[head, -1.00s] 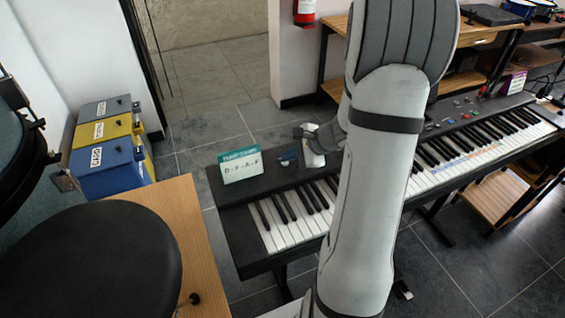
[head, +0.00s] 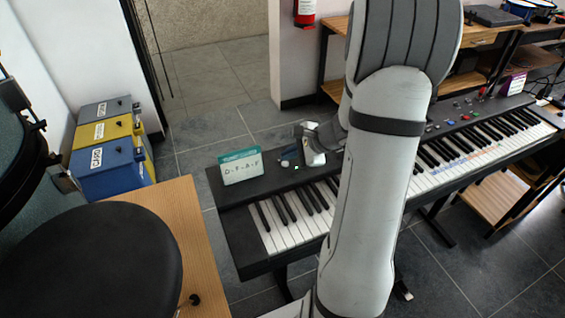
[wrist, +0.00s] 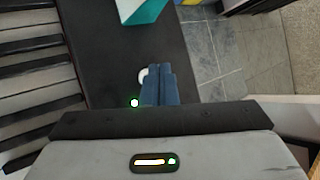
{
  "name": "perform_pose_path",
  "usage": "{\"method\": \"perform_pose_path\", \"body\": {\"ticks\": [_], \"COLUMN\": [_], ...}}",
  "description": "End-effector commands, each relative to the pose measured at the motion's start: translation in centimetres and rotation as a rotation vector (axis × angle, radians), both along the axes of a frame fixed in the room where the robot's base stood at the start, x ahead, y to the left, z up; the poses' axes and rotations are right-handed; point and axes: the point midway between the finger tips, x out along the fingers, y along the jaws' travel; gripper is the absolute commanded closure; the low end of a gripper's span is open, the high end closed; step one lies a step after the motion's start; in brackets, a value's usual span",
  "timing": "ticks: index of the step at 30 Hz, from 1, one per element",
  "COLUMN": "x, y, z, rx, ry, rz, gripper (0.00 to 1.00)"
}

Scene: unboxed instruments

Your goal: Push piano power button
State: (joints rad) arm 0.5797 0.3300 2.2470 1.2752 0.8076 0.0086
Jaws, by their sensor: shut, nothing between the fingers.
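The black piano (head: 240,222) stands on the floor with its keys toward the lower right. On its top left panel is a round white button (head: 285,163) with a small lit green light (head: 296,168) beside it. In the wrist view, the button (wrist: 143,75) is partly hidden behind my gripper (wrist: 157,70). Its dark blue fingers are shut together and empty, and the green light (wrist: 134,103) glows beside them. The fingers appear just above the panel; I cannot tell whether they touch the button.
A teal and white card (head: 241,168) stands on the panel left of the button. A wooden table (head: 190,215) with a dark round seat (head: 90,260) is at the left. Blue and yellow boxes (head: 105,150) stand by the wall.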

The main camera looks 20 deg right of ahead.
Motion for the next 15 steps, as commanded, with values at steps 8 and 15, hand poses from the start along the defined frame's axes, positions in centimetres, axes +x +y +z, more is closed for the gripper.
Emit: {"method": "perform_pose_path", "body": {"ticks": [8, 15], "x": [0.0, 0.0], "y": [0.0, 0.0], "z": [0.6, 3.0], "rx": [-0.001, -0.001], "ry": [0.0, 0.0], "rz": [0.001, 0.001], "gripper": [1.0, 1.0]}}
